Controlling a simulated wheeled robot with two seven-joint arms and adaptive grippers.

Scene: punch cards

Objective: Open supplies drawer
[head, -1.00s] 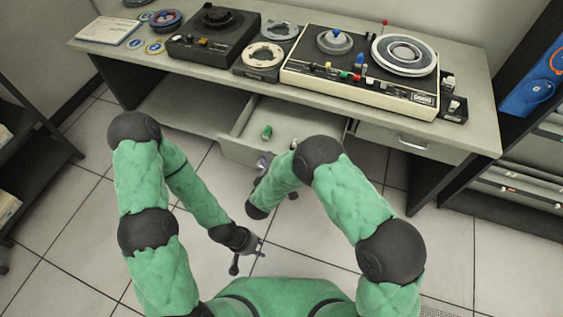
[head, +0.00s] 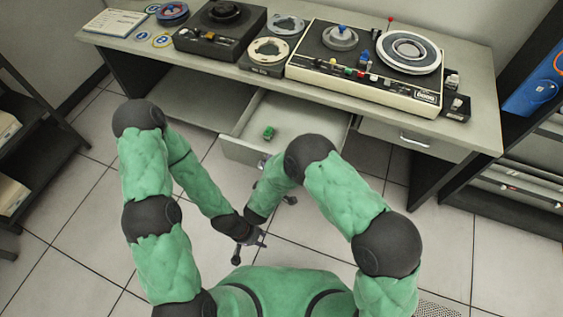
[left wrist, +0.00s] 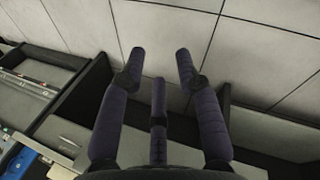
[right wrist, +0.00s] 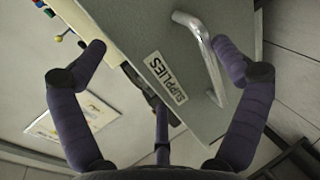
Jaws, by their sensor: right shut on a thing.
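The supplies drawer (head: 300,122) hangs open in the middle of the desk, with a small green object (head: 268,132) inside. The right wrist view shows its grey front with a SUPPLIES label (right wrist: 166,77) and a curved metal handle (right wrist: 206,58). My right gripper (right wrist: 163,52) is shut on the drawer at its front, with one finger beside the handle; the exact contact is unclear. In the head view that gripper is mostly hidden by my arm. My left gripper (head: 264,239) is open and empty above the floor; its spread fingers show in the left wrist view (left wrist: 158,62).
The desk top (head: 112,46) carries a reel console (head: 355,82), a dark turntable unit (head: 220,32) and reels. A closed drawer (head: 410,142) is right of the open one. Dark shelves (head: 40,140) stand left, others right. The tiled floor before the desk is mostly clear.

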